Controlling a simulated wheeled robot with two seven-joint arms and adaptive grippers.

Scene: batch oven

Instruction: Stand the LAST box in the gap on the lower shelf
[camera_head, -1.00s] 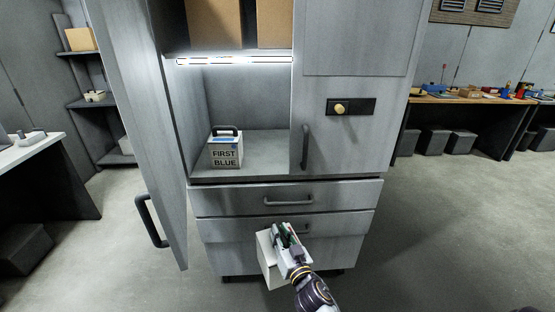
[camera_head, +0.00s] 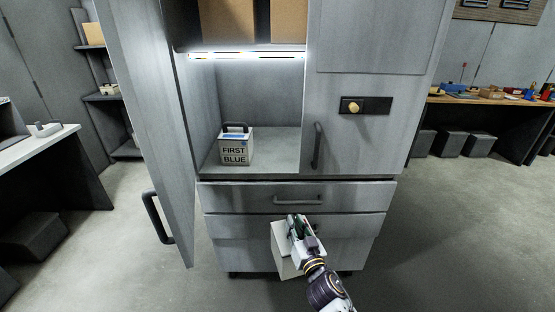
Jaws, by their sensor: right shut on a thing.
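My right gripper (camera_head: 298,226) is shut on a white box (camera_head: 284,256) and holds it in front of the cabinet's drawers, below the lower shelf. The gripper covers the top of this box, and no label on it can be read. The lower shelf (camera_head: 275,150) is lit and open at the front. A white box marked FIRST BLUE (camera_head: 235,151), with a dark handle on top, stands upright at the shelf's left. To its right the shelf is bare. My left gripper is not in view.
The cabinet's left door (camera_head: 150,130) stands open. The right door (camera_head: 345,140) is shut and bounds the opening. Brown boxes (camera_head: 227,20) stand on the upper shelf above the light strip. Drawers with handles (camera_head: 298,200) lie below. A workbench (camera_head: 485,100) stands at the right.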

